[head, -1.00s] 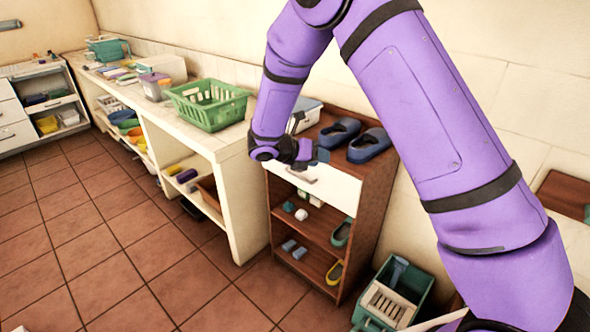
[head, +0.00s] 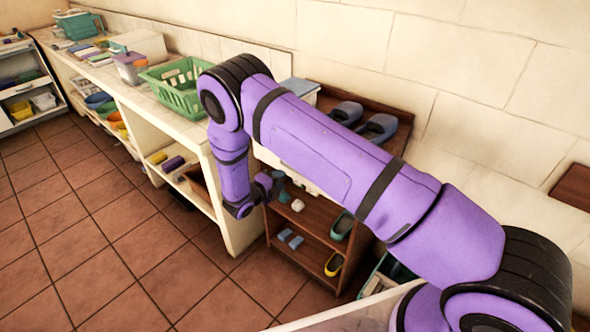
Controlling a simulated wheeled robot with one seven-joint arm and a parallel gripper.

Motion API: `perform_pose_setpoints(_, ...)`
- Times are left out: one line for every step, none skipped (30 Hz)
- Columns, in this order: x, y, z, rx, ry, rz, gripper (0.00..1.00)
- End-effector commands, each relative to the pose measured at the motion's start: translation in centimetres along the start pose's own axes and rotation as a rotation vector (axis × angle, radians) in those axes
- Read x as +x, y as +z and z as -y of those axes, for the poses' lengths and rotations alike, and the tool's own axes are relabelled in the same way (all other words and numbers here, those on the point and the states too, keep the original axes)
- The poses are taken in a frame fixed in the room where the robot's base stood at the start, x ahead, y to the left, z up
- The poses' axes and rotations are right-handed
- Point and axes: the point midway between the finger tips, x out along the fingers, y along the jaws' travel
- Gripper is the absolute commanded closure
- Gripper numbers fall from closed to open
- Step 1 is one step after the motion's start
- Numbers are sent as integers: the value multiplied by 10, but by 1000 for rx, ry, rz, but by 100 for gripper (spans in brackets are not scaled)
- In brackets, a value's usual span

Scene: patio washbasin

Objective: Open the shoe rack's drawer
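The brown wooden shoe rack (head: 306,222) stands against the wall, right of the long white counter. Its white drawer front (head: 268,157) shows only as a strip below my purple arm, which crosses in front of it. How far the drawer is out cannot be told, and its handle is hidden. My gripper (head: 276,187) is small and dark, pointing toward the rack just below the drawer strip, in front of the upper open shelf. Its fingers blend with things on the shelf, so whether it is open or shut cannot be told.
Dark blue slippers (head: 376,128) and a pale lidded box (head: 300,88) sit on the rack's top. Shoes lie on the shelves below. A green basket (head: 176,88) stands on the counter (head: 205,134). A green crate (head: 372,275) is right of the rack. The tiled floor (head: 140,255) is clear.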

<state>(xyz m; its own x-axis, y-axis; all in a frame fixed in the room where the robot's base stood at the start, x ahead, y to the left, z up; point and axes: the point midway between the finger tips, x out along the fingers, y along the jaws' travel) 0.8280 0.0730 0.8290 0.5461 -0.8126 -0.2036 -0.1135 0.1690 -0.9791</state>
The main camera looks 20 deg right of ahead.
Motion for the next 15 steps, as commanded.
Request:
perform_pose_setpoints(9,-1,0,1,-1,-4,61)
perform_pose_setpoints(14,-1,0,1,0,-4,61)
perform_pose_setpoints(21,-1,0,1,-1,-5,61)
perform_pose_setpoints(27,-2,0,1,-1,-5,61)
perform_pose_setpoints(32,-2,0,1,0,-5,61)
perform_pose_setpoints(39,-2,0,1,0,-5,61)
perform_pose_setpoints(45,-2,0,1,0,-5,61)
perform_pose_setpoints(50,-1,0,2,1,-5,61)
perform_pose_setpoints(56,-1,0,3,1,-5,61)
perform_pose_setpoints(61,-1,0,3,1,-5,61)
perform_pose_setpoints(66,-1,0,3,1,-4,61)
perform_pose_setpoints(71,-2,0,2,0,-4,61)
perform_pose_setpoints(75,-1,0,2,1,-4,61)
perform_pose_setpoints(78,-2,0,2,1,-5,61)
perform_pose_setpoints(83,-1,0,2,0,-4,61)
